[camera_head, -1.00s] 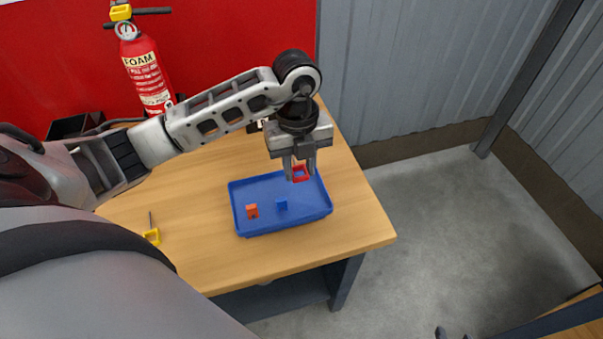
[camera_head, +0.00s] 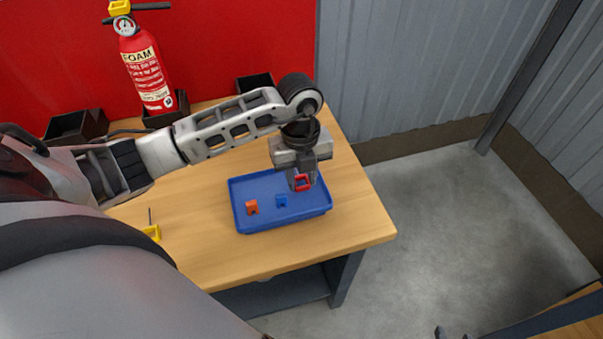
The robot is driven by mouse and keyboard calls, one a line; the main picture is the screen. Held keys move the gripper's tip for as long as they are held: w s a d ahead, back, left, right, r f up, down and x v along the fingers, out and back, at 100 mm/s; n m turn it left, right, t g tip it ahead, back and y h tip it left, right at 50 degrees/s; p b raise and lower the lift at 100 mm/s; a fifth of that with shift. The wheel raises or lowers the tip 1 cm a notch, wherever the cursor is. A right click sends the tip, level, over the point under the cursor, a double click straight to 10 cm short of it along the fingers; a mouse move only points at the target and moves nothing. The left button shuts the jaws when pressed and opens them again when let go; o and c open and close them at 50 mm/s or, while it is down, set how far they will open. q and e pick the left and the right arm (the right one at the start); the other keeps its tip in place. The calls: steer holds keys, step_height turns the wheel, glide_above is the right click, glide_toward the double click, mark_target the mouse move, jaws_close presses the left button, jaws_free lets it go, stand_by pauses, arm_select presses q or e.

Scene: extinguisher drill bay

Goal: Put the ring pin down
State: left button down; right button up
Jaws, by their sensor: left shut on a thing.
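My left gripper (camera_head: 302,179) is shut on a red ring pin (camera_head: 304,186), a small square-looking red loop that shows below the fingers. It holds the pin over the right part of the blue tray (camera_head: 250,228) on the wooden table. I cannot tell whether the pin touches the tray floor. An orange-red piece (camera_head: 252,207) and a blue piece (camera_head: 281,201) lie in the tray, left of the gripper. A yellow ring pin (camera_head: 152,233) with a thin dark rod is on the table at the left.
A red foam extinguisher (camera_head: 145,68) with a yellow piece at its top stands at the back left. Dark boxes (camera_head: 72,127) stand along the back. The wooden table (camera_head: 355,218) is bare right of the tray, up to its edge.

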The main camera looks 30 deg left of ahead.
mark_target(300, 180)
arm_select(q)
steer(key=c, duration=1.1)
jaws_free()
steer(key=shift+r, duration=0.2)
steer(key=r, duration=1.3)
steer(key=shift+w+a, duration=0.25)
steer(key=shift+f, duration=0.1)
